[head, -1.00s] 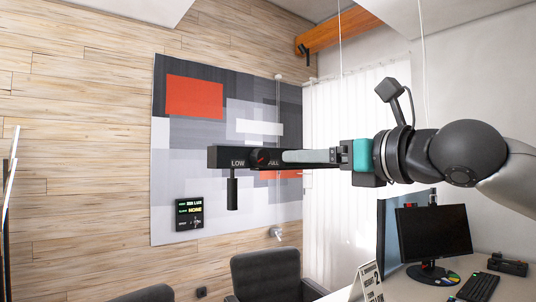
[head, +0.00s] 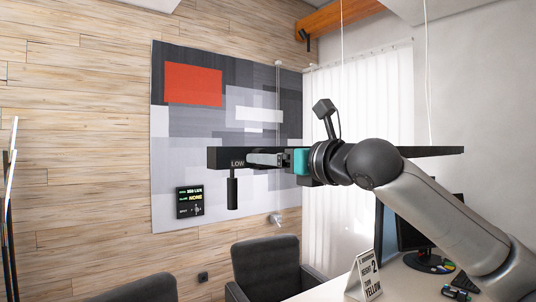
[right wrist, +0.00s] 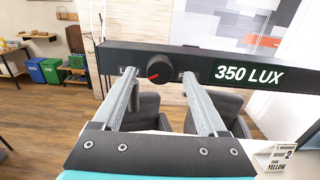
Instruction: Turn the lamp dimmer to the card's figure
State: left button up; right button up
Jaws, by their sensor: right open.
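The lamp is a long black bar (head: 420,151) hanging on thin cords. Its dimmer knob (right wrist: 159,68) is round and black with a red mark pointing left and slightly down. The bar's display (right wrist: 250,74) reads 350 LUX. My right gripper (right wrist: 159,76) is open, with one fingertip on each side of the knob; contact cannot be told. In the head view my right gripper (head: 265,160) hides the knob, beside the LOW label (head: 237,163). The card (head: 369,276) on the desk shows HEIGHT 2 and YELLOW. My left gripper is not in view.
A dark handle (head: 232,190) hangs under the bar's left end. A small wall display (head: 190,202) shows 350 LUX and NONE. Office chairs (head: 268,268) stand below. A monitor (head: 410,238) is on the desk at right.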

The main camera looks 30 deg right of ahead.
jog(key=shift+w, duration=0.75)
grip_shut()
